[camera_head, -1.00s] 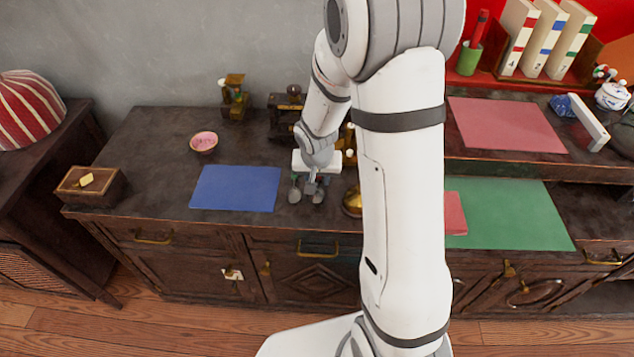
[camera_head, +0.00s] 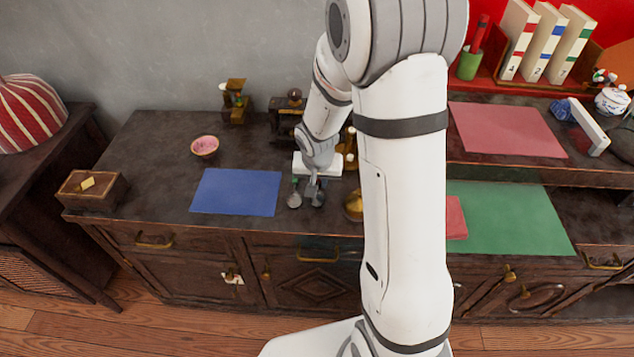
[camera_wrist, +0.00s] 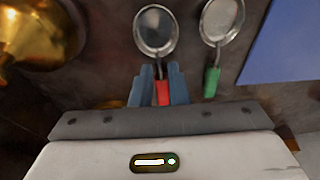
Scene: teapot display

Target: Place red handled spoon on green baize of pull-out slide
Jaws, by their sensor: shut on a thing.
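The red handled spoon has a round metal bowl (camera_wrist: 155,30) and a red handle (camera_wrist: 162,92); in the head view its bowl (camera_head: 318,199) is just in front of my gripper. My gripper (camera_wrist: 160,72) is shut on the red handle, with a blue-grey finger on each side. The spoon is at the dark top of the cabinet; I cannot tell whether it is lifted. The green baize (camera_head: 510,217) lies far to the right, past my arm, which hides some of the surface between. A red sheet (camera_head: 456,217) lies at its left edge.
A green handled spoon (camera_wrist: 220,20) lies close beside; its bowl (camera_head: 294,200) shows in the head view. A blue mat (camera_head: 237,191) lies left, a brass vessel (camera_head: 354,205) close right. A pink mat (camera_head: 507,130) is on the raised right level.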

